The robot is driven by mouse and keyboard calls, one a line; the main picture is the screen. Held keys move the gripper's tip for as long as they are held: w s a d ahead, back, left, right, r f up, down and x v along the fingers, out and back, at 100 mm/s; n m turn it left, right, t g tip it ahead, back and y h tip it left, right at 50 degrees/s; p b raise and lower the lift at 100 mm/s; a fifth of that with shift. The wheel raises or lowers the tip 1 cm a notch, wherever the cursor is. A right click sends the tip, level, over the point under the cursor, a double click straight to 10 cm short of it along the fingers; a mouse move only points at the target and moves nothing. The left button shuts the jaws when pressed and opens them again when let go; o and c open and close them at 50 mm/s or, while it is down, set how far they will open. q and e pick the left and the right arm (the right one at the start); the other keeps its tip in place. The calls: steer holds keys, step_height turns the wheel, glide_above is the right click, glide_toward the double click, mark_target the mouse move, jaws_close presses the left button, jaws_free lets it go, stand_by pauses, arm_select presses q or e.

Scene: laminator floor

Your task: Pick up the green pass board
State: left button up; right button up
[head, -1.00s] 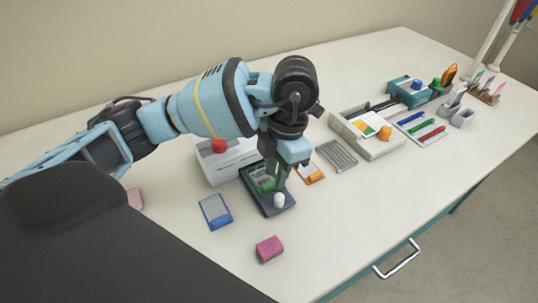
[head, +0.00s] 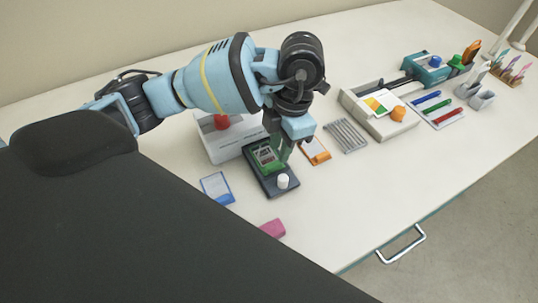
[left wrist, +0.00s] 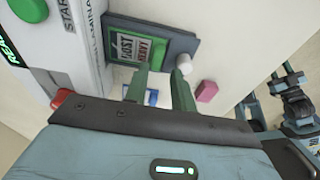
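The green pass board (head: 268,156) lies in a dark tray (head: 292,190) with a white knob (head: 283,181). In the left wrist view the board (left wrist: 131,44), with a pale printed face, sits in the dark tray (left wrist: 180,45). My left gripper (head: 280,150) is low over the tray, at the board's side nearer the knob. In the left wrist view its green fingers (left wrist: 162,75) stand apart with no object seen gripped between them. One fingertip overlaps the board's edge in that view; I cannot tell if it touches.
A white laminator (head: 225,143) with a red button (head: 221,122) stands behind the tray. A blue card (head: 217,188), a pink block (head: 273,228), an orange-framed card (head: 315,150) and a grey ribbed rack (head: 346,135) lie around it. The front right of the table is clear.

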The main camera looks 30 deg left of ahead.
mark_target(274, 164)
arm_select(q)
steer(key=f, duration=0.3)
steer(key=s+a+f, duration=0.1)
steer(key=f, duration=0.1)
steer(key=shift+r, duration=0.1)
steer(key=shift+c, duration=0.2)
jaws_close()
